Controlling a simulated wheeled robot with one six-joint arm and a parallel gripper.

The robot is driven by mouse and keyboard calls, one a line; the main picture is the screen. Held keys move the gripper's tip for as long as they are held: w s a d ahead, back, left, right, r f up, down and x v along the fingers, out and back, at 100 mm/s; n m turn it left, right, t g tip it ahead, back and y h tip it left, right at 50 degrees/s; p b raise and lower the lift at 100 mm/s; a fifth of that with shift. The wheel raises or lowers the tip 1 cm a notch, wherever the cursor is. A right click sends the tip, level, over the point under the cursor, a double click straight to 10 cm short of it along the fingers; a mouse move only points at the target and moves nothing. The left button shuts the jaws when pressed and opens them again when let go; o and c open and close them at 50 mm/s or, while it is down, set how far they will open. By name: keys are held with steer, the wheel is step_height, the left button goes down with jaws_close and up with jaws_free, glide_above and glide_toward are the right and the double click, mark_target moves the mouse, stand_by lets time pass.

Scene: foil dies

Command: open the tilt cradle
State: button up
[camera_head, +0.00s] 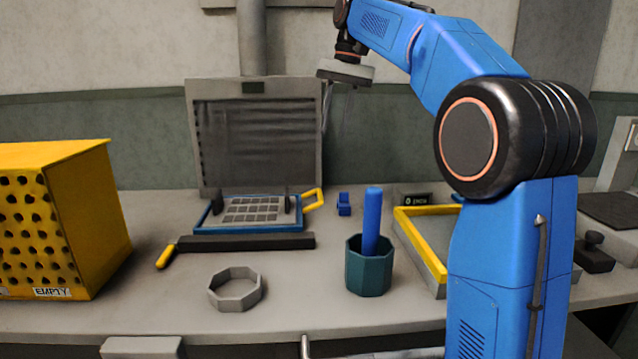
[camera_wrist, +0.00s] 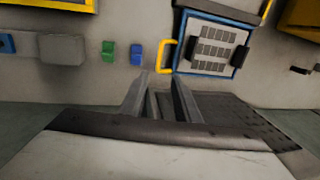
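What looks like the tilt cradle is a low blue frame (camera_head: 250,229) on the bench, holding a grey gridded plate (camera_head: 252,209) between two dark uprights. A yellow handle (camera_head: 313,199) sticks out at its right side. A tall grey panel (camera_head: 255,140) stands upright behind it. In the wrist view the blue frame (camera_wrist: 206,73) is at top right, with its yellow handle (camera_wrist: 166,56) just beyond my fingertips in the picture. My gripper (camera_wrist: 159,74) is open and empty, pointing down above the bench. It touches nothing that I can see; its fingers are barely visible in the head view.
A dark bar (camera_head: 250,242) with a yellow grip lies in front of the frame. A teal cup (camera_head: 369,275) holds a blue cylinder (camera_head: 372,222). A grey ring (camera_head: 235,290), yellow perforated box (camera_head: 70,220), yellow-edged tray (camera_head: 420,245) and small blue piece (camera_head: 344,205) stand around.

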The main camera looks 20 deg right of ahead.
mark_target(320, 194)
steer(key=a+f, duration=0.1)
steer(key=f, duration=0.4)
steer(key=a+f, duration=0.1)
steer(key=f, duration=0.5)
steer(key=a+f, duration=0.1)
steer(key=f, duration=0.4)
steer(key=shift+w+f, duration=0.25)
steer(key=shift+f, duration=0.15)
steer(key=shift+c, duration=0.6)
jaws_close()
